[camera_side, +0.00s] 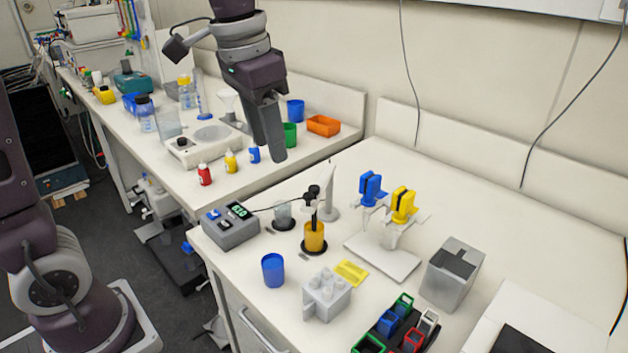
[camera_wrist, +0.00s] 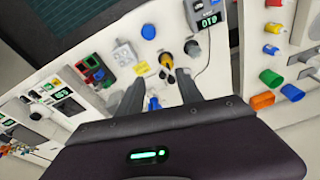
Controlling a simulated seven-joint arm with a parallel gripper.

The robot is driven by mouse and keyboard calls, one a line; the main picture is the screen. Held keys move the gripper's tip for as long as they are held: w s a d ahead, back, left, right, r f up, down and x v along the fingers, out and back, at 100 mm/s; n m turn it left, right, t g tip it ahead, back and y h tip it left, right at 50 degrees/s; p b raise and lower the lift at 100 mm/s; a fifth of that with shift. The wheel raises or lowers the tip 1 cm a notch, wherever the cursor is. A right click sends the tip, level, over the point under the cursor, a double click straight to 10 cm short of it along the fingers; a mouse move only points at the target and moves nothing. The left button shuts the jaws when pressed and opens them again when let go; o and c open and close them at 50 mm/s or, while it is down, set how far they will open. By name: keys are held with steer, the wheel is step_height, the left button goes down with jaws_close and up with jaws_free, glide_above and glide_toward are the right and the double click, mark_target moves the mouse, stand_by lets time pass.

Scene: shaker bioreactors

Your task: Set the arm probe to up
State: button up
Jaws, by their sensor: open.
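The arm probe (camera_side: 314,211) is a dark rod with a black head, held on a curved white stand (camera_side: 330,195). It points down into a beaker of amber liquid (camera_side: 314,236); its lower end is hidden. A cable runs from the head to a grey meter (camera_side: 231,228) with a lit display. My gripper (camera_side: 274,152) hangs above and behind the probe in the side view, apart from it. In the wrist view my gripper (camera_wrist: 162,84) shows two separated fingers with nothing held between them. The amber beaker (camera_wrist: 167,61) appears just beyond the fingertips.
A clear beaker (camera_side: 284,216) stands beside the probe. A blue cup (camera_side: 272,270) and grey block (camera_side: 326,294) stand in front. Blue (camera_side: 371,189) and yellow (camera_side: 403,204) clamp-like pieces stand to the right. The back right bench is clear.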

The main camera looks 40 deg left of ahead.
steer(key=m+g, duration=0.1)
steer(key=g, duration=0.1)
glide_above(314, 187)
steer(key=f, duration=0.5)
steer(key=shift+s, duration=0.25)
steer(key=f, duration=0.7)
steer(key=shift+w+f, duration=0.25)
steer(key=shift+f, duration=0.05)
jaws_close()
